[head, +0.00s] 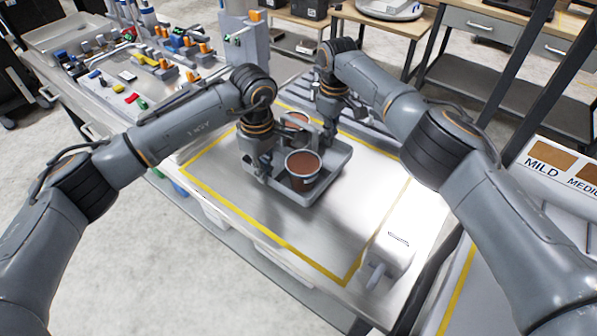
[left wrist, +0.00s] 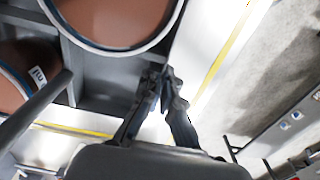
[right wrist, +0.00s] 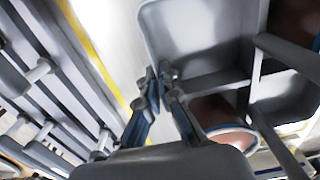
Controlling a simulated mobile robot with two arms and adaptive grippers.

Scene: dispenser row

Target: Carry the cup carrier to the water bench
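The grey cup carrier (head: 338,160) is at the middle of the metal bench, inside a yellow outline. It has a central handle and holds brown-filled cups: a near one (head: 302,168) and a far one (head: 296,121), both upright. My left gripper (head: 264,174) is at the carrier's left wall; in the left wrist view its fingers (left wrist: 162,82) close together on the rim. My right gripper (head: 328,128) is at the far right wall; in the right wrist view its fingers (right wrist: 160,78) close on the rim there. I cannot tell whether the carrier touches the bench.
A white dispenser-like block (head: 388,257) stands at the bench's near right corner. A grey slatted rack lies behind the carrier. Colourful fittings (head: 130,75) crowd the far left. A sign reading MILD (head: 545,163) is at right. The bench front is clear.

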